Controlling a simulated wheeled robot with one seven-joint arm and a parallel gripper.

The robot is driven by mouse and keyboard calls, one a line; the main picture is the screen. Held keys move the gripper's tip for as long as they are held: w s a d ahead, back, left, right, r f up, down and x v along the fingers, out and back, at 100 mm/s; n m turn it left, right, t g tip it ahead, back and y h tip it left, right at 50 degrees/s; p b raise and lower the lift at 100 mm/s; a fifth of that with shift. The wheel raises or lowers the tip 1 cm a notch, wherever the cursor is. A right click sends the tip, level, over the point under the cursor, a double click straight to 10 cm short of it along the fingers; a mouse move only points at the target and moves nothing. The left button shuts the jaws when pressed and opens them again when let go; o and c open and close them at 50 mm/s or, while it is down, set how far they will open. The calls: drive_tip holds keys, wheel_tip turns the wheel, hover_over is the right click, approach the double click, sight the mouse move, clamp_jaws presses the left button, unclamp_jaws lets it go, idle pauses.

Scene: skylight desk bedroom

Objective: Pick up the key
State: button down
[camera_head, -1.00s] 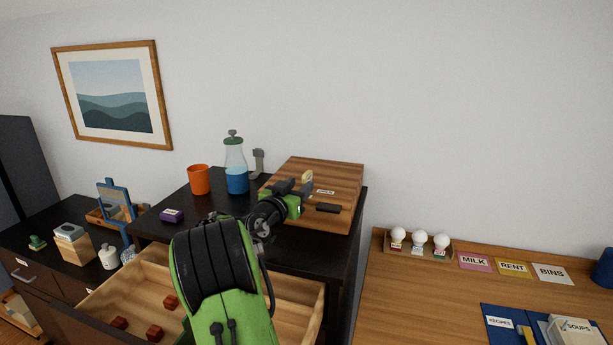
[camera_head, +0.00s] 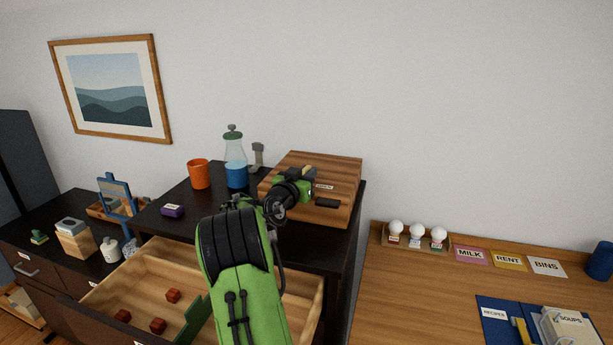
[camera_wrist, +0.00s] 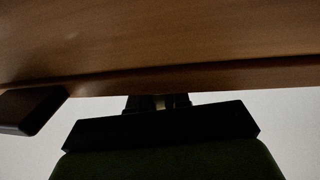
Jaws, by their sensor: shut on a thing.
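I cannot tell whether the key touches the box.
The box has a white label and a dark handle (camera_head: 328,203). A blue-filled bottle (camera_head: 236,176) and an orange cup (camera_head: 199,174) stand left of it. Below, an open drawer (camera_head: 137,285) holds red cubes. A wooden desk (camera_head: 400,290) lies to the right.

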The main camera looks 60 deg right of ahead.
wheel_tip(320, 180, up, 28)
drive_tip(key=p, duration=0.7)
